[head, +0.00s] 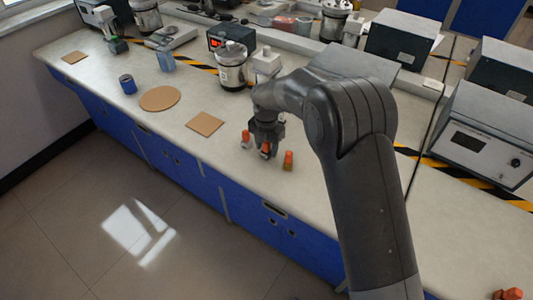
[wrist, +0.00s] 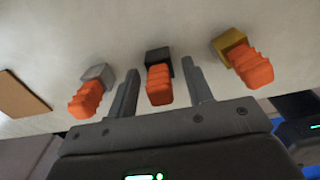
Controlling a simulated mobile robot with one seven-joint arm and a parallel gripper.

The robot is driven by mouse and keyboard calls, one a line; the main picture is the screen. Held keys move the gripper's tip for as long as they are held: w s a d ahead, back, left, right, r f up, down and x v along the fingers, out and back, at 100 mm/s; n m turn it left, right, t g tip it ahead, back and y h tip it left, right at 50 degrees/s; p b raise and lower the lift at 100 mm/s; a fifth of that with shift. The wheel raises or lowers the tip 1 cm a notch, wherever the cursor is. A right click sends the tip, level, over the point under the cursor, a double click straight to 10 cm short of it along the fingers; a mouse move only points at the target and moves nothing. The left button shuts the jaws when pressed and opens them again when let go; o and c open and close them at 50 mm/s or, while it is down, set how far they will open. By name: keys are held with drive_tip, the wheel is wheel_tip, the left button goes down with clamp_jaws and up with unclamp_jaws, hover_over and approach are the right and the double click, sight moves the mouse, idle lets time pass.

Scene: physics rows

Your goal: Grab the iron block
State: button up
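Three small metal blocks with ridged orange grips stand in a row on the bench. In the wrist view the dark grey block (wrist: 158,56), which looks like the iron one, is in the middle, a silver block (wrist: 98,73) is on the left and a brass-coloured block (wrist: 229,41) is on the right. My gripper (wrist: 160,67) is open, its fingers on either side of the dark block and its orange grip, with visible gaps. In the head view my gripper (head: 267,141) is low over the bench and partly hides the middle block (head: 265,151).
The silver block (head: 246,138) and brass block (head: 288,161) stand close beside my gripper in the head view. A square tan mat (head: 205,124) and a round one (head: 160,99) lie to the left. A metal pot (head: 232,72) and grey instruments stand behind.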

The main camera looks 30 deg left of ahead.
clamp_jaws()
idle(0.3)
